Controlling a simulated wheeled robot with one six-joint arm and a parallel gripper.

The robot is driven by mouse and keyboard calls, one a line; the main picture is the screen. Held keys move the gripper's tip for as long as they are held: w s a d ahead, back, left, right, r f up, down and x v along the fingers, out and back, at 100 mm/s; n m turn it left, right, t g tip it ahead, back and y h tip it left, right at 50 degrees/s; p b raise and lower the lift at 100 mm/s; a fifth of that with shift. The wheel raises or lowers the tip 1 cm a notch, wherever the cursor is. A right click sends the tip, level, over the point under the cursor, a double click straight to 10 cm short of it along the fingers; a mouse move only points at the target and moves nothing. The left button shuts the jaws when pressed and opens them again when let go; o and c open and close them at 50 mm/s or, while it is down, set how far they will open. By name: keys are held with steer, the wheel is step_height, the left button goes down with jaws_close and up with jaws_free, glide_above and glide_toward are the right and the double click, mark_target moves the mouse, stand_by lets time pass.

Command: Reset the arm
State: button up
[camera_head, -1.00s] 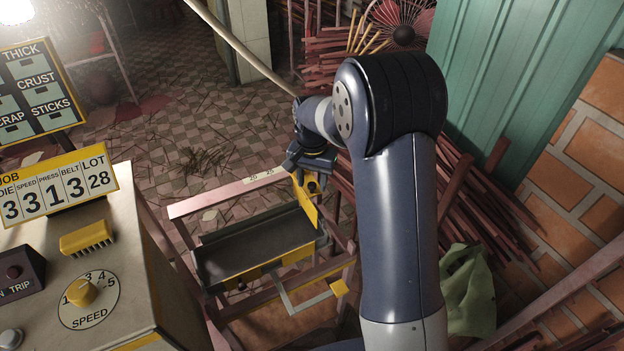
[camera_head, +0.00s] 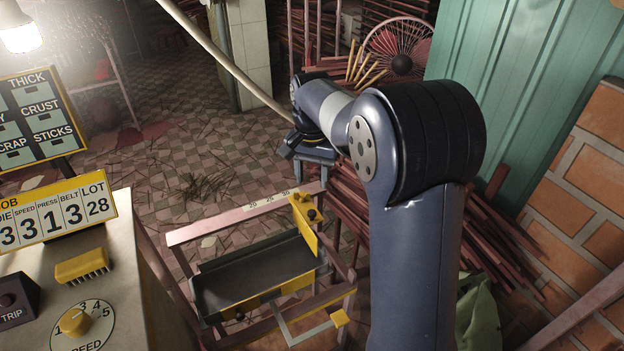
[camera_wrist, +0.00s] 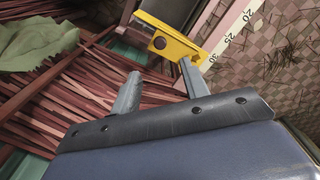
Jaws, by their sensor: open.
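My gripper (camera_head: 312,170) is raised in the head view, above and beyond the pink wooden frame with the dark trough. In the wrist view its two fingers (camera_wrist: 160,85) stand apart with nothing between them. A yellow plate (camera_head: 304,222) with a dark knob stands upright at the trough's right end. It also shows beyond the fingertips in the wrist view (camera_wrist: 168,42). The dark trough (camera_head: 255,272) looks empty inside. My gripper appears clear of the plate and the frame.
A control box with a yellow speed knob (camera_head: 75,321) and a number board (camera_head: 60,212) stands at the left. Bundles of reddish sticks (camera_head: 490,225) lean at the right by a brick wall (camera_head: 585,220). A red fan (camera_head: 400,62) stands behind. Tiled floor lies open at centre left.

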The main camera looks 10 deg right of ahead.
mark_target(312, 212)
step_height(312, 212, down, 11)
steer(key=shift+r, duration=0.1)
steer(key=shift+w+d+p, duration=0.15)
steer(key=shift+w+d, duration=0.05)
steer(key=shift+d, duration=0.4)
steer(key=shift+w+d+p, duration=0.15)
steer(key=shift+w+d, duration=0.05)
steer(key=shift+d, duration=0.35)
steer(key=shift+w+d, duration=0.2)
steer(key=shift+d, duration=0.55)
